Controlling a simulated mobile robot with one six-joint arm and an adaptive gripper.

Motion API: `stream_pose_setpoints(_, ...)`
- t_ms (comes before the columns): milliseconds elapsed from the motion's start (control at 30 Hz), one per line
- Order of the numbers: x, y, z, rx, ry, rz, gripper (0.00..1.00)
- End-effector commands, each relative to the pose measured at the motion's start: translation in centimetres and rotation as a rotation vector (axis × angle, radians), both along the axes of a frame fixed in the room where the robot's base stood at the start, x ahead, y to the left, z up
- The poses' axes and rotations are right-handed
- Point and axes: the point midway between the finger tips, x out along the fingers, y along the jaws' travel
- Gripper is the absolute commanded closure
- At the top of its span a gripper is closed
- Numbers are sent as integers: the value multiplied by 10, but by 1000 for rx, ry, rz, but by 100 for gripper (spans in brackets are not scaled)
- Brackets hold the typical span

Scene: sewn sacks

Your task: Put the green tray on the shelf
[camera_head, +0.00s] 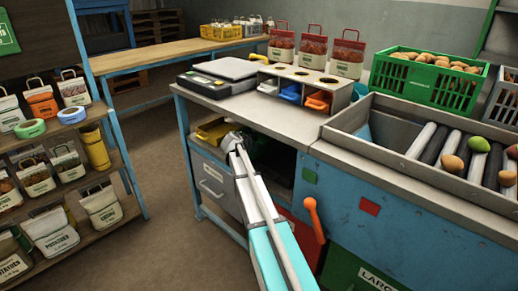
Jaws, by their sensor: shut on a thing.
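My arm reaches from the bottom of the picture to the open compartment under the grey-topped workbench. My gripper (236,141) is at the compartment's front opening, shut, with its fingertips mostly hidden. A dark green thing, which looks like the green tray (272,152), is just right of my gripper in the shade of the compartment, partly hidden by my arm. A yellow tray (214,130) sits at the left on the shelf (205,147) under the bench top, above a grey drawer.
The bench top (270,118) holds a scale (219,76), a holder with coloured trays (303,90) and several red-topped bags. An orange lever (314,218) sticks out to the right of my arm. A sack rack (60,150) stands left, with clear floor between.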

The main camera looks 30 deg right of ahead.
Motion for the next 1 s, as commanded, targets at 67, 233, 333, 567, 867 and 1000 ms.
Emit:
stream_pose_setpoints(67,0,0,0,0,0,0,100)
stream_pose_setpoints(233,0,0,-4,0,0,0,100)
stream_pose_setpoints(333,0,-1,-6,0,-1,0,100)
stream_pose_setpoints(567,0,-1,-11,0,0,-1,100)
stream_pose_setpoints(867,0,-1,-12,0,0,-1,79)
stream_pose_setpoints(1000,0,-1,-12,0,0,-1,57)
